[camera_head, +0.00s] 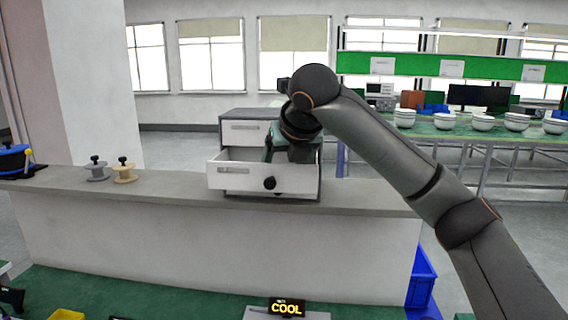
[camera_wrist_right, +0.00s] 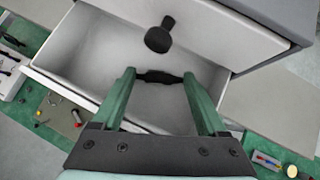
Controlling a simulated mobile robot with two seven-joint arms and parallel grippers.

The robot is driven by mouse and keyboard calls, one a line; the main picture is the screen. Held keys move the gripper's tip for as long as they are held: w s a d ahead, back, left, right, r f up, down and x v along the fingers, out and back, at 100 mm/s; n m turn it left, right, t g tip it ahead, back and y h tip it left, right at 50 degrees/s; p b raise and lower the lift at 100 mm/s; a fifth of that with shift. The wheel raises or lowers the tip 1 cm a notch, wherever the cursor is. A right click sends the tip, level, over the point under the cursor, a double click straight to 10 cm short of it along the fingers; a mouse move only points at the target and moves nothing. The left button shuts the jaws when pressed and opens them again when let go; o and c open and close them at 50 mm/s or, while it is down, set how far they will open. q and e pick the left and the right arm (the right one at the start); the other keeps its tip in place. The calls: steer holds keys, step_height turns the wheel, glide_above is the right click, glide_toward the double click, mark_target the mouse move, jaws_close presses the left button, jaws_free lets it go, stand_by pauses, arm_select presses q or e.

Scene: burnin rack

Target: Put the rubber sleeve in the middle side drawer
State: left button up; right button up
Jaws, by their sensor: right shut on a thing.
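The side drawer unit (camera_head: 249,115) stands on the grey ledge, with a drawer (camera_head: 240,176) pulled open below a closed top drawer (camera_head: 244,133). The open drawer also shows in the right wrist view (camera_wrist_right: 75,75), with a pale, bare interior. My right gripper (camera_wrist_right: 160,82) reaches down over the open drawer, its green fingers shut on a small black piece, which looks like the rubber sleeve (camera_wrist_right: 160,77). The sleeve spans the gap between the fingertips. Whether it touches the drawer floor I cannot tell. In the head view my arm hides it. My left gripper is not in view.
The closed drawer's black knob (camera_wrist_right: 159,38) juts out close above the fingers. Two spools (camera_head: 124,172) and a blue container (camera_head: 14,160) stand left on the ledge. A lit COOL sign (camera_head: 287,307) is on the near bench. The ledge between spools and drawers is clear.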

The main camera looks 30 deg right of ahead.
steer(key=o, duration=1.1)
steer(key=shift+o, duration=0.2)
steer(key=v, duration=1.2)
